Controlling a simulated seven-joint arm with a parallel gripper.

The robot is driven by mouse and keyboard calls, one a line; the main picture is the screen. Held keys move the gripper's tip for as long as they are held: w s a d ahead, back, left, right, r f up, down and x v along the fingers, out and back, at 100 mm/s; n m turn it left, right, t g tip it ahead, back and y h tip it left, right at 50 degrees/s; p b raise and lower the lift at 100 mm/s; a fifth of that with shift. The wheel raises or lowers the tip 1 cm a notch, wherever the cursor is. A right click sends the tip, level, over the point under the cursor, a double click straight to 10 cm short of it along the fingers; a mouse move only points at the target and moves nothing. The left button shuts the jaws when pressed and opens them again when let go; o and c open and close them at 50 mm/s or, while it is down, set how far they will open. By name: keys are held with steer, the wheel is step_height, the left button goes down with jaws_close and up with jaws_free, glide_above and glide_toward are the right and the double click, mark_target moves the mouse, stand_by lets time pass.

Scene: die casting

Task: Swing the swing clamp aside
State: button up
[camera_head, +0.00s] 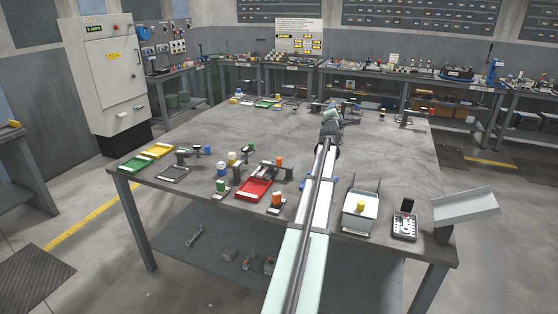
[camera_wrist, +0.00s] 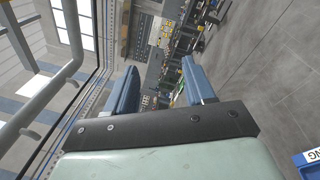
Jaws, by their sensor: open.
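My gripper (camera_wrist: 160,78) shows in the wrist view as two blue fingers standing well apart, with nothing between them. In the head view my arm reaches away over the workbench (camera_head: 385,150), and its far end hides the fingers. I cannot tell for sure which part is the swing clamp. Small dark fixtures with arms and coloured knobs stand on the bench: one with a blue knob (camera_head: 208,149) at the left, and one with an orange knob (camera_head: 278,160) behind the red tray (camera_head: 254,190). My gripper is apart from both.
A white box (camera_head: 360,211), a dark button box (camera_head: 404,226) and a raised grey tray (camera_head: 466,206) stand at the front right. The middle of the bench is largely clear. A white cabinet (camera_head: 108,75) stands behind left.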

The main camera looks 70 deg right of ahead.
steer(key=w+d+f+m+y, duration=0.1)
steer(key=d+f+m+y, duration=0.2)
steer(key=d+m, duration=0.1)
steer(key=m+t+y, duration=0.5)
steer(key=t+y, duration=0.2)
steer(key=y, duration=0.7)
glide_toward(279, 158)
steer(key=x, duration=1)
steer(key=shift+f, duration=0.2)
jaws_close()
